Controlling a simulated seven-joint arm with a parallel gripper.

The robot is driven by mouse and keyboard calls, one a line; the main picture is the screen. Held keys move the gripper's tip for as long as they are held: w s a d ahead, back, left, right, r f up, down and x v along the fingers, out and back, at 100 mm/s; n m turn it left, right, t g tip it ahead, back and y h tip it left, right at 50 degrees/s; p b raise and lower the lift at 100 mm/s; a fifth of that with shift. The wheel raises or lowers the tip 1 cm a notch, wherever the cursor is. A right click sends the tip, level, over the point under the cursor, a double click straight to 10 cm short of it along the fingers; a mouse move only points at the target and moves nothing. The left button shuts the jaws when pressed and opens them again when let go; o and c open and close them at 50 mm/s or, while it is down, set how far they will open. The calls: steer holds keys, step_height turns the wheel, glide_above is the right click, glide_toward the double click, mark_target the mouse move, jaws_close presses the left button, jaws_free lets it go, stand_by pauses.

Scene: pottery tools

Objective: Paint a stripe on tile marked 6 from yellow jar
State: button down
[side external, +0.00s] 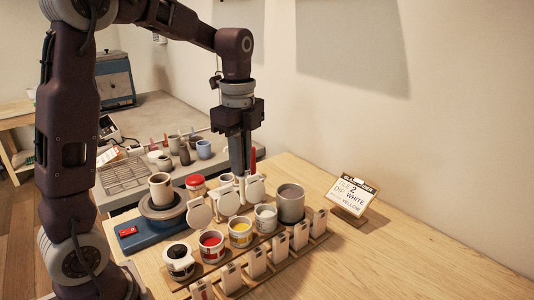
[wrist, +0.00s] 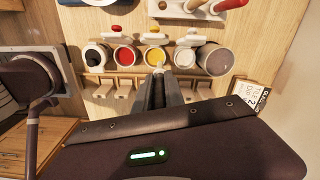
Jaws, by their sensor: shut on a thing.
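The yellow jar (side external: 240,234) stands open in the middle of a row of paint jars; it also shows in the wrist view (wrist: 155,54). My gripper (side external: 238,174) points down behind and above this row in the side view. In the wrist view my gripper (wrist: 158,90) is shut on a thin thing, apparently a brush. Only a small pale tip (wrist: 158,71) shows beyond the fingers, near the yellow jar's front edge. Contact cannot be told. Several pale tiles (side external: 257,262) stand in a wooden rack before the jars. Their numbers are unreadable, so tile 6 cannot be picked out.
The black jar (side external: 178,262), red jar (side external: 211,247), white jar (side external: 265,218) and grey pot (side external: 291,204) flank the yellow jar. Upright round lids (side external: 200,215) rise behind. A card (side external: 351,197) reads tile 2, dip white, with yellow below.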

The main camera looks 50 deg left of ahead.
step_height(320, 180, down, 8)
steer(key=s, duration=0.1)
steer(key=shift+s+f, duration=0.15)
stand_by(0.6)
stand_by(0.4)
steer(key=shift+s+d, duration=0.2)
